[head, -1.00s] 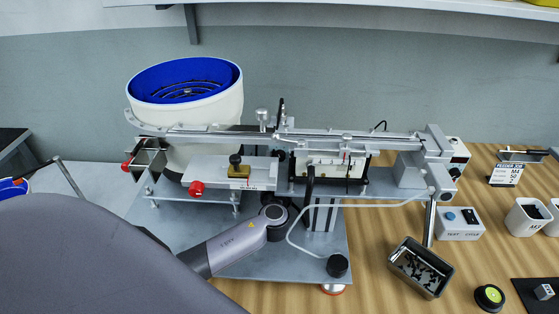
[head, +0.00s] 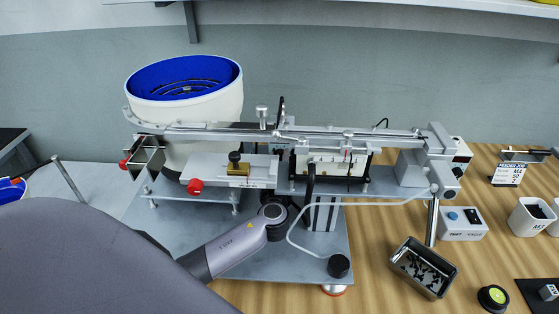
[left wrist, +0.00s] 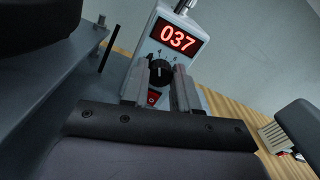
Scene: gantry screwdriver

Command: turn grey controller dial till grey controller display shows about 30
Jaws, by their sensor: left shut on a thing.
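The grey controller (left wrist: 147,50) shows in the left wrist view, its red display (left wrist: 178,38) reading 037. Below the display is the black dial (left wrist: 160,71), with a white pointer mark on it. My left gripper (left wrist: 160,82) has one finger on each side of the dial and is shut on it. A red switch (left wrist: 153,98) shows between the fingers, below the dial. In the head view my left arm reaches in under the feeder, and the gripper is hidden behind it. My right gripper is in neither view.
The feeder's blue-lined bowl (head: 186,80) and metal rail (head: 330,134) stand above my left arm. A tray of dark screws (head: 424,268) and a button box (head: 462,224) stand on the wooden table to the right.

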